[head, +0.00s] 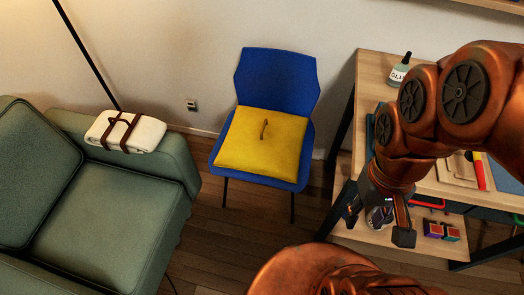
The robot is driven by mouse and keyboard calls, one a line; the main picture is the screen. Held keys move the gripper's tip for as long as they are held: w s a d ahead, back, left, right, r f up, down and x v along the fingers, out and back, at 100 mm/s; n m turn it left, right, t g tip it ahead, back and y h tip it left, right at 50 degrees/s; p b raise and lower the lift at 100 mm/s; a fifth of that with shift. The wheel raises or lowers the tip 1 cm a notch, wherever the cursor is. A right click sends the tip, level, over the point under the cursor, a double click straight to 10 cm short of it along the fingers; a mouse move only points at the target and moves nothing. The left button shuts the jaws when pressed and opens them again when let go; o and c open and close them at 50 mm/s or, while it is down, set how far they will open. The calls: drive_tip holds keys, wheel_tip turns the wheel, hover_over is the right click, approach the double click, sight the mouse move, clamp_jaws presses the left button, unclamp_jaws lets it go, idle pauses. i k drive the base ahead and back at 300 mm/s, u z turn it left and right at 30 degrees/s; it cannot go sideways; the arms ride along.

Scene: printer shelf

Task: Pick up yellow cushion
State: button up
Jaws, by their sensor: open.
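The yellow cushion (245,150) lies flat on the seat of a blue chair (277,80) against the back wall, in the middle of the head view. A small brown loop handle (264,129) stands up from its top. My gripper (378,222) hangs at the right, in front of the wooden desk, pointing down. It is open, with its fingers apart, and clear of the cushion, which is to its left and farther back. Whether anything lies between the fingers is hard to tell against the shelf behind.
A green sofa (110,200) stands at the left with a folded white blanket (140,133) on its arm. Bare floor (235,225) lies in front of the chair.

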sight(266, 142)
drive_tip(key=k, duration=0.85)
drive_tip(key=u, duration=1.45)
drive_tip(key=i, duration=0.5)
